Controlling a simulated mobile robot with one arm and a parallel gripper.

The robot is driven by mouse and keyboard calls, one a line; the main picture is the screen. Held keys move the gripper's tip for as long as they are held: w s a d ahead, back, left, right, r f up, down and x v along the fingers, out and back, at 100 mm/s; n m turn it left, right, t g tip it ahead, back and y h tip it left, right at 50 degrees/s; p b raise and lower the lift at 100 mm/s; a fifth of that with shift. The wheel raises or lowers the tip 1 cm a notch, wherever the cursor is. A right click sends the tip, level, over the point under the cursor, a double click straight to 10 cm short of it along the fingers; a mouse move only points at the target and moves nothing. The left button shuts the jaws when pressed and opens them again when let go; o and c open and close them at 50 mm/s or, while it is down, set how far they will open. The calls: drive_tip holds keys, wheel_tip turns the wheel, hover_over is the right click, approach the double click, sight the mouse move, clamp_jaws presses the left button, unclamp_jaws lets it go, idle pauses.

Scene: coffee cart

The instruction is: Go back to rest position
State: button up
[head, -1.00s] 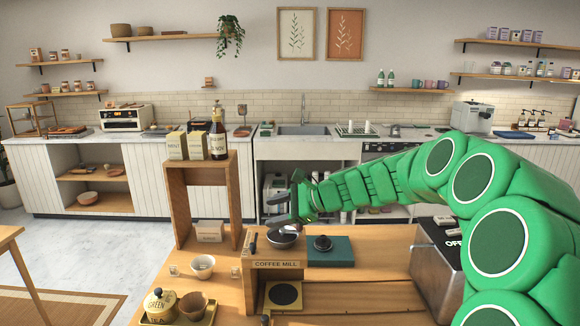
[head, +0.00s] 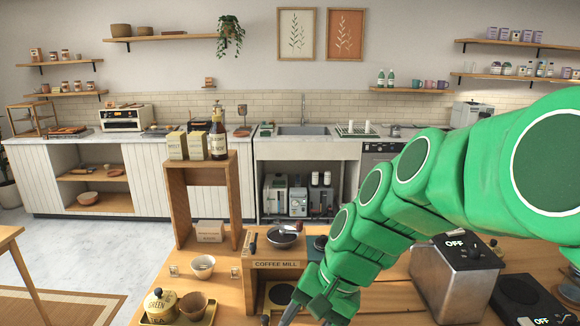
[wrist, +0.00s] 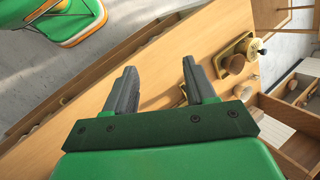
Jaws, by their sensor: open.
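My gripper (wrist: 155,82) is open and empty in the wrist view, its two grey fingers apart over the wooden cart top. In the head view my green arm reaches down from the right, and the gripper (head: 305,314) hangs low near the front of the cart, partly cut off by the bottom edge. The wooden cart top (head: 225,295) lies beneath it. The coffee mill box (head: 276,264) stands just behind the gripper, with a dark pan-like bowl (head: 284,238) on its top.
A steel machine marked OFF (head: 455,280) stands right of the arm.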

drive_tip(key=s+d+f+n+g+h, duration=0.1)
drive_tip(key=s+d+f+n+h, duration=0.2)
drive_tip(key=s+d, duration=0.9)
drive_tip(key=s+f+h, duration=0.1)
drive_tip(key=s+h, duration=0.1)
drive_tip(key=s, duration=0.1)
drive_tip(key=shift+s, duration=0.15)
drive_tip(key=shift+d+f, duration=0.1)
